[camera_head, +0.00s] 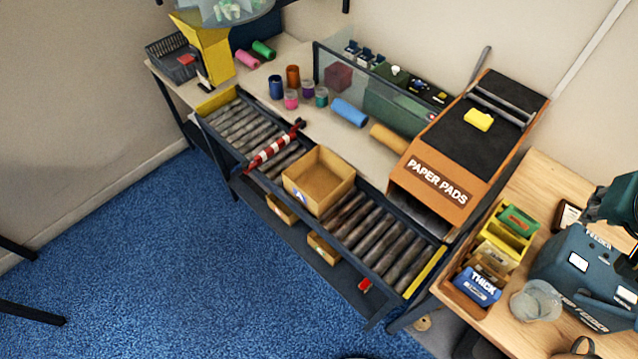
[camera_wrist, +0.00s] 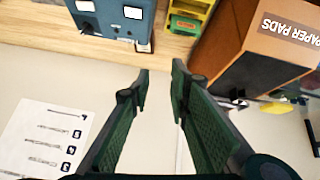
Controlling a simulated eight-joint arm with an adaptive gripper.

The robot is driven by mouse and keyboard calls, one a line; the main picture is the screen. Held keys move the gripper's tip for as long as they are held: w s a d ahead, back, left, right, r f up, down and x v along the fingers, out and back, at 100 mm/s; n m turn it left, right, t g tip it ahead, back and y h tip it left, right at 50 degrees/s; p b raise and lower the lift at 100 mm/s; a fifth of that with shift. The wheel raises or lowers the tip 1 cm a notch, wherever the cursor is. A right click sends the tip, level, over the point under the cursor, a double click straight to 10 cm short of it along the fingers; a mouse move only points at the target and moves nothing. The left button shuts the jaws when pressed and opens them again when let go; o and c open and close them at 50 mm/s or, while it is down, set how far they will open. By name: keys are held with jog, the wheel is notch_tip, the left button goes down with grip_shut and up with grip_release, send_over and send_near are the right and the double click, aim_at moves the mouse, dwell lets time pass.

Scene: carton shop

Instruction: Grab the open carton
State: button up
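The open carton (camera_head: 324,188) is a brown, topless box in the head view. It stands upright on the roller conveyor (camera_head: 370,228), left of the orange paper pads machine. A small white and blue label shows on its near side. My gripper (camera_wrist: 160,80) shows in the wrist view with its two dark green fingers apart and nothing between them. The carton is not in the wrist view. In the head view a dark green part of my arm shows at the right edge, far from the carton; the fingertips are not visible there.
A red and white striped bar (camera_head: 273,148) crosses the conveyor left of the carton. The paper pads machine (camera_head: 443,180) rises to its right. Small boxes (camera_head: 323,249) lie on the shelf below. A wooden bench at right holds a feeder (camera_head: 580,268) and a clear bowl (camera_head: 536,301).

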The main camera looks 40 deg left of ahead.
aim_at(286, 170)
jog(key=w+a+r+n+t+b, duration=0.1)
jog(key=w+a+r+n, duration=0.15)
jog(key=w+a, duration=1.65)
jog(key=w+a+f+n+t+b, duration=0.1)
jog(key=w+a+f, duration=0.15)
jog(key=a, duration=1.15)
jog(key=w+a+f+n+t+b, duration=0.1)
jog(key=a+f+n, duration=0.15)
jog(key=a, duration=1.15)
jog(key=s+a+f+m+t+b, duration=0.1)
jog(key=s+a+f+b, duration=0.1)
jog(key=s+a+f, duration=0.55)
jog(key=s+a+f+m+b, duration=0.2)
jog(key=s+a+f, duration=0.3)
jog(key=a+f, duration=0.5)
jog(key=s+a+f+m+t+b, duration=0.1)
jog(key=s+a+f+b, duration=0.1)
jog(key=s+f, duration=0.4)
jog(key=s+a+f+m+t+b, duration=0.1)
jog(key=s+a+f+m+b, duration=0.1)
jog(key=s+f, duration=0.5)
jog(key=s+a+f+m+t+b, duration=0.1)
jog(key=s+a+f, duration=0.3)
jog(key=s, duration=0.9)
jog(key=shift+s+a+f+m+b, duration=0.15)
jog(key=shift+f+m+b, duration=0.1)
jog(key=shift+f, duration=0.4)
jog(key=shift+s+a+f+m+b, duration=0.15)
jog(key=shift+f+b, duration=0.1)
jog(key=shift+f, duration=0.4)
